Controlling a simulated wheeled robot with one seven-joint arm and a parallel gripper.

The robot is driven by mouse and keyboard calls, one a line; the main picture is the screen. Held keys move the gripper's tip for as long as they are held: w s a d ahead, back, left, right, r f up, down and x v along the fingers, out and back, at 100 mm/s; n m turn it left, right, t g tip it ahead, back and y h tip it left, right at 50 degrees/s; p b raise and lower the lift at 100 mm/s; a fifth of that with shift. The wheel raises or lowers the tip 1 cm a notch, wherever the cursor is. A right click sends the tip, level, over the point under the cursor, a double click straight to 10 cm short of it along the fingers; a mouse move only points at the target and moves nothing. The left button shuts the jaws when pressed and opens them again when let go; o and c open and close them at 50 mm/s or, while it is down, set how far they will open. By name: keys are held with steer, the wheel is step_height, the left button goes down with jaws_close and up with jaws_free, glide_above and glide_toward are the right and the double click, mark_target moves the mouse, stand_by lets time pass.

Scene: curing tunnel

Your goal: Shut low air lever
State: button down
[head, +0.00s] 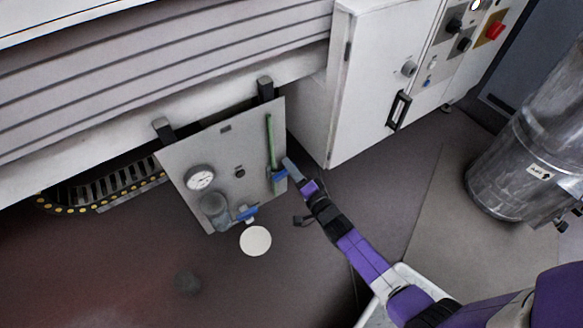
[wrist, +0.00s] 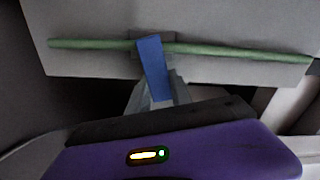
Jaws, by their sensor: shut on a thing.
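A grey panel (head: 220,150) hangs low under the machine. A thin green pipe (head: 271,140) runs along its right side, with a blue lever (head: 279,175) on it. My gripper (head: 288,168) is at this lever and shut on it. In the wrist view the blue lever (wrist: 152,62) stands across the green pipe (wrist: 95,43), slightly tilted, its near end between the fingertips (wrist: 155,92). A second blue part (head: 246,213) sits at the panel's bottom edge. The head view does not show the fingertips clearly.
A white cabinet (head: 375,80) stands to the right, a metal cylinder (head: 510,160) further right. A white disc (head: 255,240) shows below the panel. The floor (head: 110,265) at lower left is mostly clear.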

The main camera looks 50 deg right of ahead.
steer(key=shift+d+f+m+b, duration=0.1)
steer(key=shift+f+m+b, duration=0.7)
steer(key=shift+m, duration=0.7)
steer(key=shift+s, duration=0.1)
steer(key=c, duration=1.2)
jaws_free()
steer(key=shift+o, duration=0.2)
steer(key=p+v, duration=0.3)
steer(key=v, duration=0.4)
steer(key=shift+s, duration=0.35)
